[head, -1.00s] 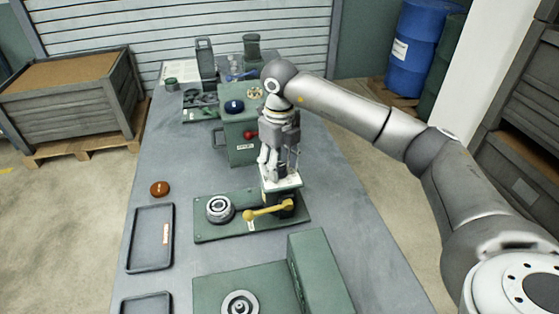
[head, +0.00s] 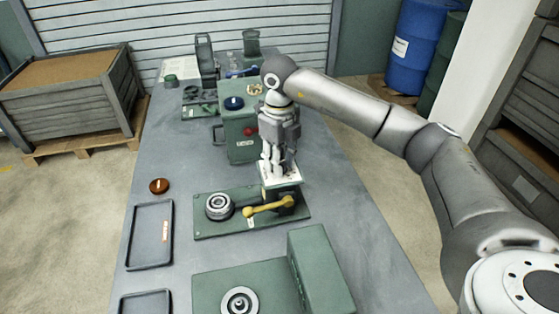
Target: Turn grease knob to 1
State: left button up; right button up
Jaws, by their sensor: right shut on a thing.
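My right gripper (head: 280,165) points straight down over the white dial plate (head: 290,177) on top of a small dark block. Its fingers are shut on the small grease knob at that plate; the knob itself is mostly hidden by the fingers, and its setting cannot be read. The block stands at the back right of a green base plate (head: 235,228), behind a yellow lever (head: 268,207). My left gripper is not in view.
A round metal ring fixture (head: 219,206) sits left of the lever. A brown disc (head: 159,186) and dark trays (head: 150,236) lie left.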

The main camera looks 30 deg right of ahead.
jog(key=n+b, duration=0.2)
jog(key=n, duration=0.1)
jog(key=shift+n, duration=0.3)
jog(key=shift+n+b, duration=0.9)
jog(key=shift+n, duration=0.7)
jog(key=shift+r+n, duration=0.1)
jog(key=shift+n, duration=0.2)
jog(key=o, duration=1)
jog(key=shift+a, duration=0.1)
jog(key=shift+o, duration=0.2)
jog(key=shift+r, duration=0.15)
notch_tip(320, 180, up, 12)
jog(key=shift+f, duration=0.2)
